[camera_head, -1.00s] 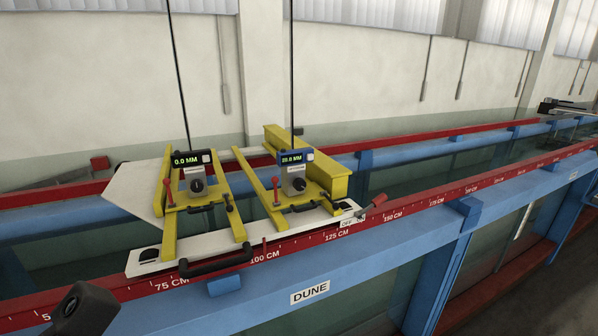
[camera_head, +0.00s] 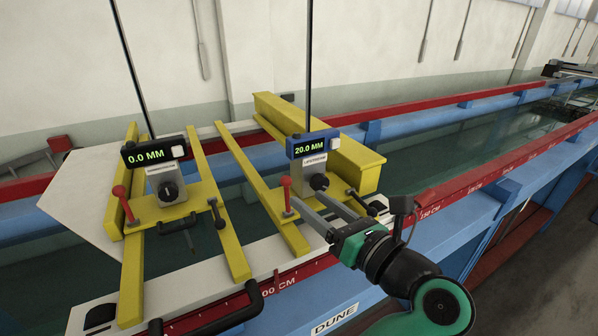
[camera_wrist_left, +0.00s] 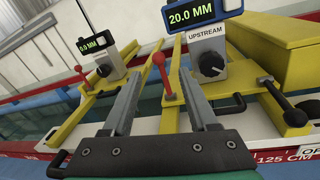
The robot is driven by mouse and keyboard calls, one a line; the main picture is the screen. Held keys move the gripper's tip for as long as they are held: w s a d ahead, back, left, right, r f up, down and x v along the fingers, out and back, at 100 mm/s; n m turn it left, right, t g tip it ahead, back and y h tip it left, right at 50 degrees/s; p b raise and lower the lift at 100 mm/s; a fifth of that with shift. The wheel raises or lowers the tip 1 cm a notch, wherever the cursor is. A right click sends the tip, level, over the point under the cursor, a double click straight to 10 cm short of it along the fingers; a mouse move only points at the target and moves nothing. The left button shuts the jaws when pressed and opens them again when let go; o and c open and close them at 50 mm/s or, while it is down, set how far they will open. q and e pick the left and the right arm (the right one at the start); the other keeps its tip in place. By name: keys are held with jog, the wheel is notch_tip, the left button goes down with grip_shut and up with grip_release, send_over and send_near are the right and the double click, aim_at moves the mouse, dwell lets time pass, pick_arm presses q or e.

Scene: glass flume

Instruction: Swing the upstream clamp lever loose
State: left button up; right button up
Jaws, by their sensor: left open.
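The blue-framed gauge (camera_head: 312,143) reads 20.0 MM, and its plate is labelled UPSTREAM in the wrist view (camera_wrist_left: 202,38). On its yellow mount, a red-knobbed lever (camera_head: 287,194) stands upright left of the dial; it also shows in the wrist view (camera_wrist_left: 160,62). A black-gripped lever (camera_wrist_left: 286,105) lies at the mount's right. My left gripper (camera_head: 306,197) is open and empty, low over the mount. In the wrist view the red lever appears between its fingers, near the tips; I cannot tell whether they touch. My right gripper is out of view.
A black-framed gauge (camera_head: 155,152) reading 0.0 MM, with its own red lever (camera_head: 122,203), stands to the left. A yellow beam (camera_head: 345,160) lies behind the upstream gauge. Red rails (camera_head: 470,185) edge the flume, and a black handle (camera_head: 215,318) sits at the front.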

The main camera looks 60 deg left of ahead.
aim_at(284, 180)
pick_arm(q)
jog(key=a+p, duration=0.1)
jog(key=a, duration=0.2)
jog(key=a+p, duration=0.2)
jog(key=a, duration=0.2)
jog(key=a+p, duration=0.1)
jog(key=a, duration=0.2)
jog(key=shift+s+a+r, duration=0.25)
jog(key=shift+s+a, duration=0.1)
jog(key=shift+a, duration=0.05)
jog(key=shift+a+f+p, duration=0.15)
jog(key=shift+a+p, duration=0.15)
jog(key=shift+a, duration=0.15)
grip_shut()
dwell(0.4)
